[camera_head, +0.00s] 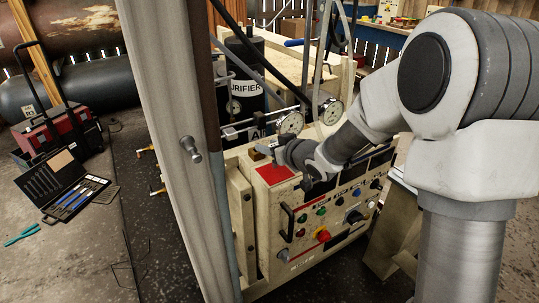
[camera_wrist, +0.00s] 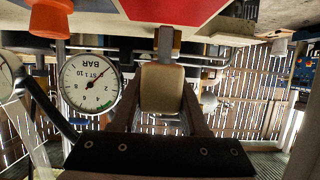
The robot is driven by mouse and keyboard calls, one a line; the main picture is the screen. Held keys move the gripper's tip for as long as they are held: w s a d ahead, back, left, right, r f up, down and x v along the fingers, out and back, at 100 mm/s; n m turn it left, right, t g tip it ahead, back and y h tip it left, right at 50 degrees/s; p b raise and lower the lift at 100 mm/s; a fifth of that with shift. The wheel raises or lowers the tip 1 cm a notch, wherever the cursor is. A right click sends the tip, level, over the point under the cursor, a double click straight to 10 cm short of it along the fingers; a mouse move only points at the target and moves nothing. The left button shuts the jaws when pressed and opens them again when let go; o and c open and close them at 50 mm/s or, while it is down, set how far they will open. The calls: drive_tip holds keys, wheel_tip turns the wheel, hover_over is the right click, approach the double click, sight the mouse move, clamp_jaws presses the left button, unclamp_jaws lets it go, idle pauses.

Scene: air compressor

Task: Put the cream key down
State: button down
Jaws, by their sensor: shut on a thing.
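The cream key (camera_wrist: 161,92) is between the two fingers of my gripper (camera_wrist: 161,80) in the wrist view. Its cream block sits in the grip, and a grey metal stem (camera_wrist: 165,44) points toward the red patch (camera_wrist: 172,8) at the top of that view. In the head view my gripper (camera_head: 273,150) is over the top of the cream control cabinet (camera_head: 249,192), close to the red patch (camera_head: 272,175). The key is too small there to make out clearly. I cannot tell whether the stem touches the cabinet.
Pressure gauges (camera_head: 290,122) and pipes stand just behind my gripper. The cabinet's front carries several buttons and a red knob (camera_head: 323,235). A pale post (camera_head: 170,130) stands to the left. A tool case (camera_head: 72,190) and a red toolbox (camera_head: 50,135) lie at far left.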

drive_tip(key=shift+f, duration=0.6)
drive_tip(key=shift+f, duration=0.2)
drive_tip(key=shift+c, duration=2.1)
unclamp_jaws()
drive_tip(key=shift+r, duration=0.25)
drive_tip(key=p+v, duration=0.3)
drive_tip(key=v, duration=0.9)
drive_tip(key=shift+d, duration=0.2)
